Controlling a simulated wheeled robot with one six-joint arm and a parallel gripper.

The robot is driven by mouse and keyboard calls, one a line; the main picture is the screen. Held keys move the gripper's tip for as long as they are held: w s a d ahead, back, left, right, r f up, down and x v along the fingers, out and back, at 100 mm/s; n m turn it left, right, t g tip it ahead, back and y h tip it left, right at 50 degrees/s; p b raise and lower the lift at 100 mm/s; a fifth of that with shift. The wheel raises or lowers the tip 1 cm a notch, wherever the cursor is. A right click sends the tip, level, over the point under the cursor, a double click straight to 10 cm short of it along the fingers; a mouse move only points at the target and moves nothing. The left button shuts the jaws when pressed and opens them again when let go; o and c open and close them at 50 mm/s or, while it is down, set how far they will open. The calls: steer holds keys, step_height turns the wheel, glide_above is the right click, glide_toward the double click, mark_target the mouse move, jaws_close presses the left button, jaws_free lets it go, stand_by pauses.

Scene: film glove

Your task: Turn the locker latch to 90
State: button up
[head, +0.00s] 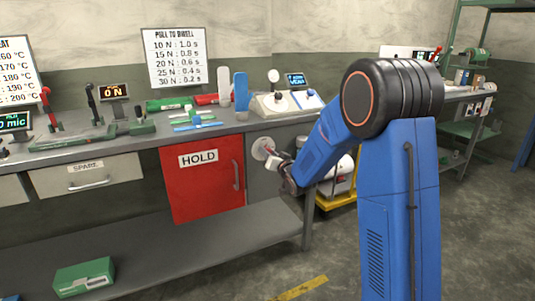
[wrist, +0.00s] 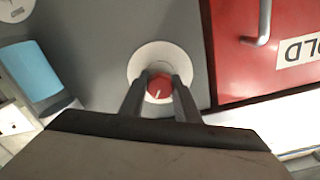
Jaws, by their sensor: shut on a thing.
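The locker latch is a red knob with a white mark (wrist: 159,87) on a round pale plate (wrist: 148,58), set in a grey panel beside the red locker door. In the wrist view my gripper (wrist: 159,90) has a finger on each side of the red knob and is shut on it. The white mark points down and slightly left in that view. In the head view the round plate (head: 262,148) shows to the right of the red HOLD door (head: 203,178). My gripper (head: 272,160) reaches it from the right and hides most of the knob.
The HOLD door has a vertical handle (head: 236,175) close to the latch. The workbench top (head: 130,142) above carries several tools and displays. A green box (head: 84,277) sits on the lower shelf. A yellow cart (head: 338,199) stands behind my arm.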

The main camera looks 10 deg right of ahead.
steer(key=m, duration=0.5)
steer(key=shift+m, duration=0.3)
steer(key=m, duration=0.5)
steer(key=shift+f, duration=0.1)
stand_by(0.3)
steer(key=o, duration=1)
steer(key=shift+d, duration=0.1)
steer(key=shift+o, duration=0.2)
steer(key=v, duration=1.7)
steer(key=shift+s, duration=0.25)
